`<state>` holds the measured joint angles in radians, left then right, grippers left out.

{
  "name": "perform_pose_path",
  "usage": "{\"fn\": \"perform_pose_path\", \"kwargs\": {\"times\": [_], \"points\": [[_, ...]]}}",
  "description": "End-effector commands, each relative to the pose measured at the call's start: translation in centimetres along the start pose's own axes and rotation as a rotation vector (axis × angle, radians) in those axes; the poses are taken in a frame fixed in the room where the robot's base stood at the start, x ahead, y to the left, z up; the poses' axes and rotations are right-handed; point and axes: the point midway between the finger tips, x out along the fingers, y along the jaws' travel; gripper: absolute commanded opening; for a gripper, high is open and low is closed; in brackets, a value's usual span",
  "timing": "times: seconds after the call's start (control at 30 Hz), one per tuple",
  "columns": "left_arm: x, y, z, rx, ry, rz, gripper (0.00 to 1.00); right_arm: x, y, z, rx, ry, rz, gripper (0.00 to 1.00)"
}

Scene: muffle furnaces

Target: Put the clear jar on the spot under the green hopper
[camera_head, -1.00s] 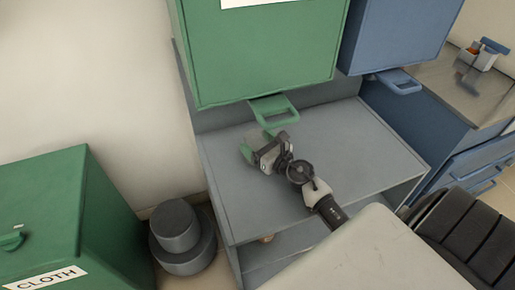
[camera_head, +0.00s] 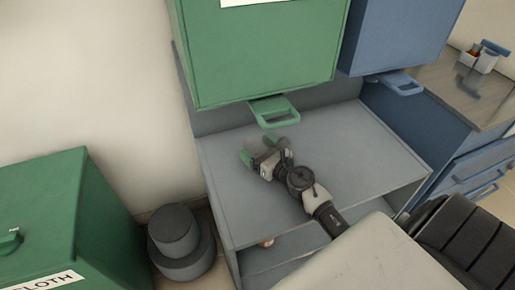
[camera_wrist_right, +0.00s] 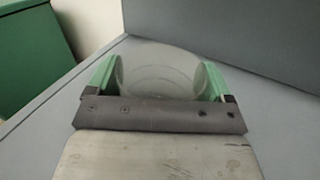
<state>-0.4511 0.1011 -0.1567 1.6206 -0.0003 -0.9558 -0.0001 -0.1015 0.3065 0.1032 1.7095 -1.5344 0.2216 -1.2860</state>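The clear jar (camera_wrist_right: 160,75) is a see-through round vessel between the two green fingers of my right gripper (camera_wrist_right: 157,85). The fingers press against its opposite sides, so the gripper looks shut on it. In the head view, my right gripper (camera_head: 260,153) is over the grey shelf top (camera_head: 340,150), just in front of and below the green hopper (camera_head: 265,50). The jar is faint there and partly hidden by the gripper. I cannot tell whether its base touches the shelf. The hopper's green handle-like outlet (camera_head: 274,111) is just behind the gripper. My left gripper is not in view.
A blue hopper (camera_head: 395,35) hangs to the right with its own blue outlet (camera_head: 398,82). A green cloth bin (camera_head: 60,215) and a grey round container (camera_head: 178,240) stand on the left. The shelf top right of my gripper is clear.

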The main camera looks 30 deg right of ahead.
Motion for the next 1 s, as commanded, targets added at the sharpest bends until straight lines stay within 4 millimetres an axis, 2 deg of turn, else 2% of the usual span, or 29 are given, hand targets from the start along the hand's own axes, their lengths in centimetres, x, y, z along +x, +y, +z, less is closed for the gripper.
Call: {"fn": "perform_pose_path", "kwargs": {"times": [0.03, 0.1, 0.43, 0.5, 0.53, 0.67, 0.8, 1.0], "points": [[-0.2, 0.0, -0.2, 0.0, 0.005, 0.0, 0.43, 0.0, 0.0, 0.0, 0.0, 0.001, 0.0, 0.9], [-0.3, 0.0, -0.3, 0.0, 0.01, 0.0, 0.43, 0.0, 0.0, 0.0, 0.0, 0.001, 0.0, 1.0], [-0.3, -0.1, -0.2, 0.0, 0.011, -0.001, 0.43, 0.0, 0.0, 0.2, 0.0, 0.001, 0.0, 1.0], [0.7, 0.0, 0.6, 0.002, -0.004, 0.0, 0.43, 0.0, 0.0, 0.5, 0.0, 0.0, 0.0, 1.0], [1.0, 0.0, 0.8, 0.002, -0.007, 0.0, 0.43, -0.4, 0.0, 0.3, 0.0, 0.003, 0.0, 1.0], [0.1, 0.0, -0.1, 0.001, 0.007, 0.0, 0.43, -3.3, 0.0, 0.1, -0.002, 0.004, 0.001, 1.0], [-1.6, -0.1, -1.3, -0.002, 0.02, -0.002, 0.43, -6.5, 0.1, 0.0, 0.0, 0.004, 0.001, 1.0], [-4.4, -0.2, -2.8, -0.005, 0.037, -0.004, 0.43, -10.0, 0.0, 0.1, 0.001, 0.002, -0.001, 1.0]]}}
